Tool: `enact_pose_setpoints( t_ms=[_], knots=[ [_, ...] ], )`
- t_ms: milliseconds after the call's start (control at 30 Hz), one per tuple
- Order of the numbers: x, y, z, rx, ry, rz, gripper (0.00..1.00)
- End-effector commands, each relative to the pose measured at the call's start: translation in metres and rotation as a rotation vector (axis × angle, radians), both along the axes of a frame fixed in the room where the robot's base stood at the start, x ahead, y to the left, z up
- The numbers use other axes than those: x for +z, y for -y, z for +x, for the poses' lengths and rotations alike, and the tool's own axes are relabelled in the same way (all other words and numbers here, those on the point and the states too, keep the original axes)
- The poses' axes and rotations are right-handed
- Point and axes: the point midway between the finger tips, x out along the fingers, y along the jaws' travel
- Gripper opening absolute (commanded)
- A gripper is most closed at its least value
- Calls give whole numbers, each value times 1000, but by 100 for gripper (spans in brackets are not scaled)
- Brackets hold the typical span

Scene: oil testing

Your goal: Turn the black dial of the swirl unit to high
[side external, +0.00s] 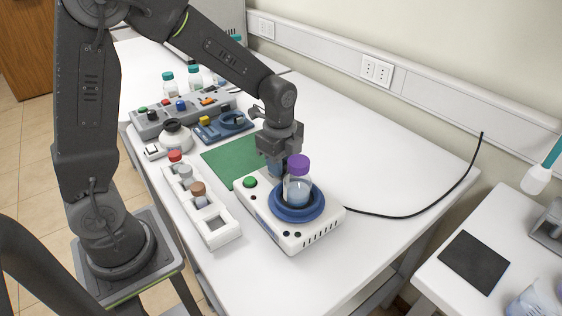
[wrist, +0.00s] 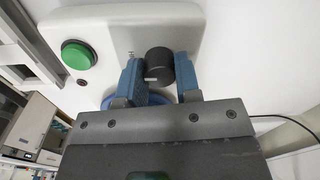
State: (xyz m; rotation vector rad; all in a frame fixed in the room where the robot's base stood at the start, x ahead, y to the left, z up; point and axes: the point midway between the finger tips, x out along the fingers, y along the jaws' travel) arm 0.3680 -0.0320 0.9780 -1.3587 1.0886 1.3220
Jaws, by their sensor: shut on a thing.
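The swirl unit (side external: 290,240) is a white box with a round blue platform, standing on the white table. A bottle with a purple cap (side external: 298,165) and bluish liquid stands on the platform. The unit's green button (side external: 250,182) also shows in the wrist view (wrist: 77,54). My gripper (side external: 275,168) points down behind the bottle at the unit's far side. In the wrist view its blue fingers (wrist: 159,78) are shut on the black dial (wrist: 158,62), one on each side. A short pale mark shows on the dial's lower edge; the scale around it cannot be read.
A white rack (side external: 222,232) with several capped jars lies left of the unit. A green mat (side external: 232,158), a blue device (side external: 212,131) and a grey panel with knobs (side external: 150,128) are farther back. A black cable (side external: 400,216) runs right. The table's right part is clear.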

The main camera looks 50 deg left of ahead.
Motion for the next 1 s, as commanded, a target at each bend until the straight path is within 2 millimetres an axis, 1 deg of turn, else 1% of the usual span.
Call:
enact_pose_setpoints(
  t_ms=[400, 433, 667, 700, 900, 1000],
  knots=[
    [1, 0, 1, -9, 4, 1, 7],
    [1, 0, 1, -9, 4, 1, 33],
    [1, 0, 0, -8, 2, 1, 55],
    [1, 0, 0, -8, 2, 1, 57],
    [1, 0, 0, -7, 1, 0, 57],
    [5, 0, 0, -7, 3, 1, 57]
  ],
)
